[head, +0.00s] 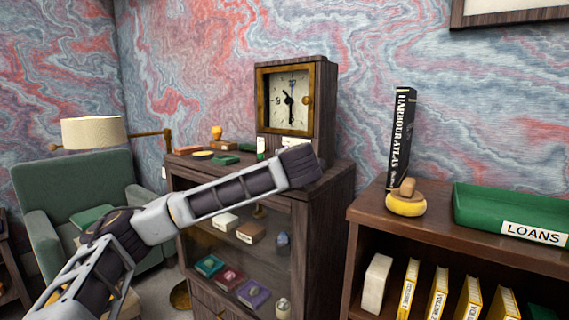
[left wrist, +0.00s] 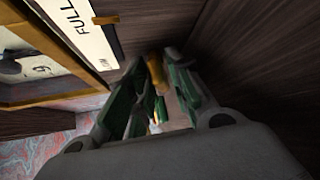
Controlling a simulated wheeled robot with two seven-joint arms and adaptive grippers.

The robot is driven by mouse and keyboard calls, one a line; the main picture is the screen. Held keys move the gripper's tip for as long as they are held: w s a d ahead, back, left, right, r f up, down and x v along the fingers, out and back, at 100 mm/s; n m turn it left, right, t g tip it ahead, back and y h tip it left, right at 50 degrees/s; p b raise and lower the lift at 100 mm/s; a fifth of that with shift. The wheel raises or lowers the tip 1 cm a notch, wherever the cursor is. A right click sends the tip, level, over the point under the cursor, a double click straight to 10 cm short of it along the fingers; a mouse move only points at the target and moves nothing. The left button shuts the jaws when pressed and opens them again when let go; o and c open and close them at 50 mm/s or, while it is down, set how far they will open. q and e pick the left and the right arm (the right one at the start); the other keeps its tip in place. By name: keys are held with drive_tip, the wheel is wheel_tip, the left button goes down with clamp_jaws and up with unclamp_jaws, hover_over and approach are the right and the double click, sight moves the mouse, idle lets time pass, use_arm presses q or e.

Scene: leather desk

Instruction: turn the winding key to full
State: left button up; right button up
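The clock (head: 290,108) has a dark wood case and a brass-framed dial, and stands on the glass-fronted cabinet. My left arm reaches up to its base in the head view, where its gripper and the winding key are hidden. In the left wrist view, the left gripper's green-padded fingers (left wrist: 158,84) point at dark wood. A brass piece, likely the winding key (left wrist: 155,62), shows between the fingertips; I cannot tell whether they press on it. A white gauge card (left wrist: 84,30) reads FULL at one end, with an orange-brass pointer (left wrist: 105,19) near that word. My right gripper is not in view.
Small items, including a yellow-knobbed one (head: 216,132), stand on the cabinet top left of the clock. A bookshelf (head: 440,225) at right holds a black book (head: 401,140), a round yellow-and-wood object (head: 405,203) and a green LOANS tray (head: 510,217). A green armchair (head: 75,185) stands at left.

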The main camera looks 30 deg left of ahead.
use_arm(q)
drive_tip(key=shift+v, duration=5.45)
drive_tip(key=shift+s+d, duration=0.1)
drive_tip(key=shift+d, duration=0.1)
drive_tip(key=shift+s+d, duration=0.15)
drive_tip(key=shift+s, duration=0.1)
